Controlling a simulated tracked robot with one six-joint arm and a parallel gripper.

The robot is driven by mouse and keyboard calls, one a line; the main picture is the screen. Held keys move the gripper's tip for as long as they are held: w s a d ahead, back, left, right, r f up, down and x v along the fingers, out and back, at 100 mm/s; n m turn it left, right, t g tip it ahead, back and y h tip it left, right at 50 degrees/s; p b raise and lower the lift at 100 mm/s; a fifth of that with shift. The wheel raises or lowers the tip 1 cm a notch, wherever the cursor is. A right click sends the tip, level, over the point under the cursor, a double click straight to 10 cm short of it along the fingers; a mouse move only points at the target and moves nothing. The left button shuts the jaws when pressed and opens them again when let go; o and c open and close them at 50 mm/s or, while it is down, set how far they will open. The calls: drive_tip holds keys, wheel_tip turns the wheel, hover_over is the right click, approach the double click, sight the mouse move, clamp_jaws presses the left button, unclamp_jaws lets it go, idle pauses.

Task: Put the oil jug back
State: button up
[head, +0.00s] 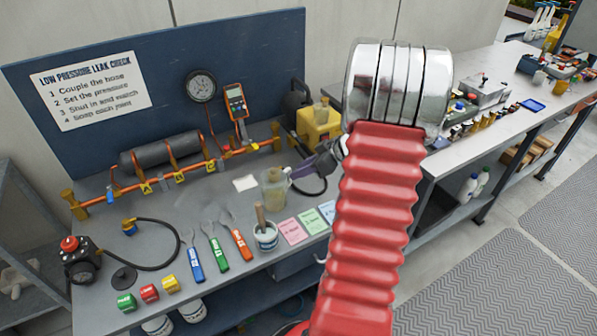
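A translucent jug (273,190), which looks like the oil jug, stands upright on the grey bench, near its middle. My gripper (300,171) is at the jug's right side, reaching in from behind my red arm. Its greyish-purple fingers end at or very near the jug's upper right side. I cannot tell whether they touch it or close on its handle. My arm hides the bench right of the gripper.
A white pot with a brush (265,235) stands just in front of the jug. Coloured cards (291,231) lie to its right. Wrenches (215,243) lie to the left. A yellow pump (318,124) and a copper pipe rig (180,172) stand behind.

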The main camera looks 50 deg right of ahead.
drive_tip(key=v, duration=0.9)
drive_tip(key=shift+s, duration=0.15)
drive_tip(key=shift+r, duration=0.1)
drive_tip(key=w+a+r+g, duration=0.1)
drive_tip(key=a+r+g, duration=0.15)
drive_tip(key=a, duration=0.85)
drive_tip(key=w+a+r+g, duration=0.15)
drive_tip(key=a+r, duration=0.25)
drive_tip(key=a, duration=0.7)
drive_tip(key=s+a+r+m+h, duration=0.1)
drive_tip(key=s+a+r, duration=0.1)
drive_tip(key=s+a, duration=0.3)
drive_tip(key=s+a+r+m+t+h, duration=0.1)
drive_tip(key=s+a, duration=0.4)
drive_tip(key=a, duration=0.7)
drive_tip(key=shift+s+a+r+m+h, duration=0.4)
drive_tip(key=shift+r+m+h, duration=0.1)
drive_tip(key=shift+r+m, duration=0.2)
